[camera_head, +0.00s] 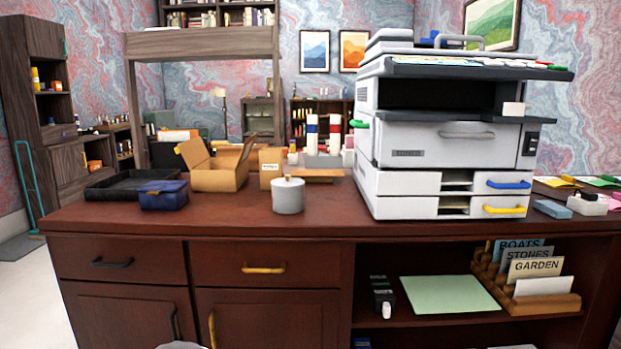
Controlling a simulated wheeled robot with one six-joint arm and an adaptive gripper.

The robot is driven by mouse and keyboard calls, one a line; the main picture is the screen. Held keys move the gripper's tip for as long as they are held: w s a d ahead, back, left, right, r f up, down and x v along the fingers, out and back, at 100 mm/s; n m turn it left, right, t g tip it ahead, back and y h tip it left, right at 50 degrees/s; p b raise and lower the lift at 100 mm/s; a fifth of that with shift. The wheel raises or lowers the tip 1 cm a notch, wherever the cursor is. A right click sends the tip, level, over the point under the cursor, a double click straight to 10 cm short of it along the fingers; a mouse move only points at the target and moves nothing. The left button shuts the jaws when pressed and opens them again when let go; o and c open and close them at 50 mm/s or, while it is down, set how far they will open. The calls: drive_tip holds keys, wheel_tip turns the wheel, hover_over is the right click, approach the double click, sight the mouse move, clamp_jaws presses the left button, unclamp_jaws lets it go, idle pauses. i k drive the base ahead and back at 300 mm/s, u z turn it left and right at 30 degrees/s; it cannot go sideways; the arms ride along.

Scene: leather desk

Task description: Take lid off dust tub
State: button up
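A small round grey tub (288,201) stands upright on the dark red-brown desk top, left of the printer and near the middle of the picture. A flat grey lid (289,183) with a small knob sits on top of it, and the inside of the tub is hidden. My gripper is not in view. Only a pale rounded shape shows at the bottom edge, and I cannot tell what it is.
A big white printer (398,183) stands right of the tub. A blue box (163,195), a black tray (112,188) and an open cardboard box (217,180) stand to the left. A small carton (271,168) is behind the tub. The desk top (240,219) in front is clear.

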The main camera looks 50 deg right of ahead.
sight(287, 184)
drive_tip(key=z, duration=0.95)
drive_tip(key=i, duration=0.9)
drive_tip(key=z, duration=0.85)
